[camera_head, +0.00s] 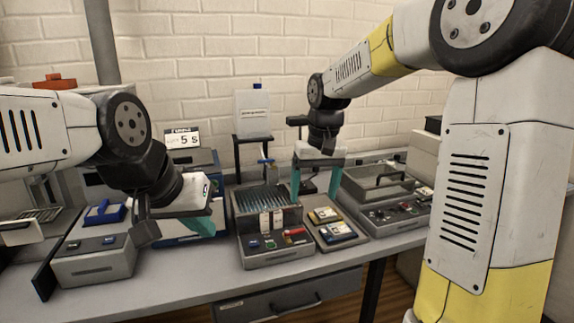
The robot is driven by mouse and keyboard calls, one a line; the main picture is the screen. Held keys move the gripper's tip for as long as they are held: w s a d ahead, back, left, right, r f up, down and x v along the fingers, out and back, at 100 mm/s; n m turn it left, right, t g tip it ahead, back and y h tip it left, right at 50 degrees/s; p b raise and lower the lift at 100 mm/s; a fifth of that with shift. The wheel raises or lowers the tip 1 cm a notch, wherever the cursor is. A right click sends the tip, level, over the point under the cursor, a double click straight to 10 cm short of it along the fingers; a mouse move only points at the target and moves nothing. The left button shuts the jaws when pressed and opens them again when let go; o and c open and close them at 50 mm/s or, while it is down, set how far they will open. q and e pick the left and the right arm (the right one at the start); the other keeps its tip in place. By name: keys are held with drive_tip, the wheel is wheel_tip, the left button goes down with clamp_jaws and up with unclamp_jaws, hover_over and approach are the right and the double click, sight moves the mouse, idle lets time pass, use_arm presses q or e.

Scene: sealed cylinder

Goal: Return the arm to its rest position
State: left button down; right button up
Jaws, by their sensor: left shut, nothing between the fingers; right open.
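My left arm comes in from the left. Its gripper (204,226) is shut with teal fingers, in front of the blue machine and above the bench. Nothing shows in it. My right arm is raised and reaches from the right to the middle. Its gripper (315,182) points down, with its two teal fingers spread apart and no object seen between them. It hangs behind the small tray with cards, right of the rack.
A grey rack box (274,255) holds several thin tubes. A tray with cards (335,228) lies beside it. A lidded grey device (383,196) stands right. A white bottle (252,112) sits on a black stand behind. A grey box with blue handle (95,262) stands left.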

drive_tip(key=s+d+r+t, duration=0.1)
drive_tip(key=s+d, duration=0.1)
drive_tip(key=s, duration=0.4)
drive_tip(key=s+d+r+m+t, duration=0.1)
drive_tip(key=s+d+t, duration=0.1)
drive_tip(key=s, duration=0.5)
drive_tip(key=s+d+r+m+t+y, duration=0.1)
drive_tip(key=s+d, duration=0.2)
drive_tip(key=s, duration=0.4)
drive_tip(key=shift+r+t, duration=0.25)
drive_tip(key=shift+t, duration=0.05)
